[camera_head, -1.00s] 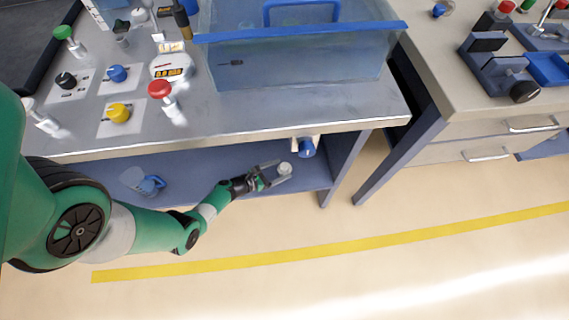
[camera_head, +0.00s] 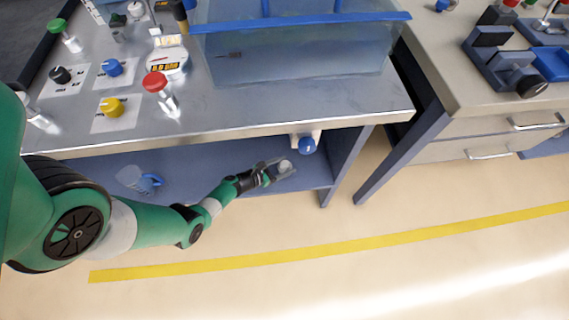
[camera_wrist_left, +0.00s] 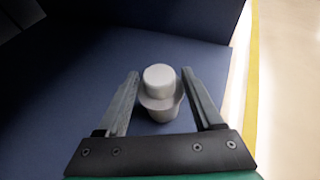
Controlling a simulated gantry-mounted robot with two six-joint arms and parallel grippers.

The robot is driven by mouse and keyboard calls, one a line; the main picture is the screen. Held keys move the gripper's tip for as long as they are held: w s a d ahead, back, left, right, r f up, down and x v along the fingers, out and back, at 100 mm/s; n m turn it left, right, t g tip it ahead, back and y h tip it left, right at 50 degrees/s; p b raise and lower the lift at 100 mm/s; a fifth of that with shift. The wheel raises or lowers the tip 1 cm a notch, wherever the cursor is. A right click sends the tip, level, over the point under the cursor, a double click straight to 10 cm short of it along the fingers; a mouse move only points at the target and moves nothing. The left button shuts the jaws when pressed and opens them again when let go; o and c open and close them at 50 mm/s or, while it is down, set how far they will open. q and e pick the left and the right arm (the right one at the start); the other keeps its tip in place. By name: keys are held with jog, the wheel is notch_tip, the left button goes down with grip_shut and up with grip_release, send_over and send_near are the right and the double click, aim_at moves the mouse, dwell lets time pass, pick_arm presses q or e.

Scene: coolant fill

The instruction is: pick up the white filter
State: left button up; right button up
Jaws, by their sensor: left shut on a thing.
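The white filter (camera_wrist_left: 160,92) is a small round piece with a narrower cap on top and a wider flange below. It stands upright between the two fingers of my left gripper (camera_wrist_left: 160,74), which is shut on it. In the head view the filter (camera_head: 285,166) shows small and pale at the end of my left gripper (camera_head: 281,169), over the blue lower shelf (camera_head: 210,167) near its front edge. Whether its base is clear of the shelf cannot be told. My right gripper is not in view.
A clear jug with a blue handle (camera_head: 137,180) stands on the shelf to the left. A blue knob (camera_head: 306,146) hangs under the steel bench top (camera_head: 270,118), just above the gripper. A bench leg (camera_head: 345,165) stands to the right. The floor in front is open.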

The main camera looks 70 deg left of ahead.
pick_arm(q)
jog(key=shift+r+p, duration=0.4)
jog(key=shift+r, duration=0.1)
notch_tip(320, 180, up, 3)
jog(key=shift+f+p, duration=0.1)
jog(key=shift+p, duration=1.15)
jog(key=s+d+r+p, duration=0.3)
jog(key=d+r, duration=0.6)
jog(key=d, duration=0.4)
jog(key=shift+p+v, duration=0.4)
jog(key=shift+v, duration=0.4)
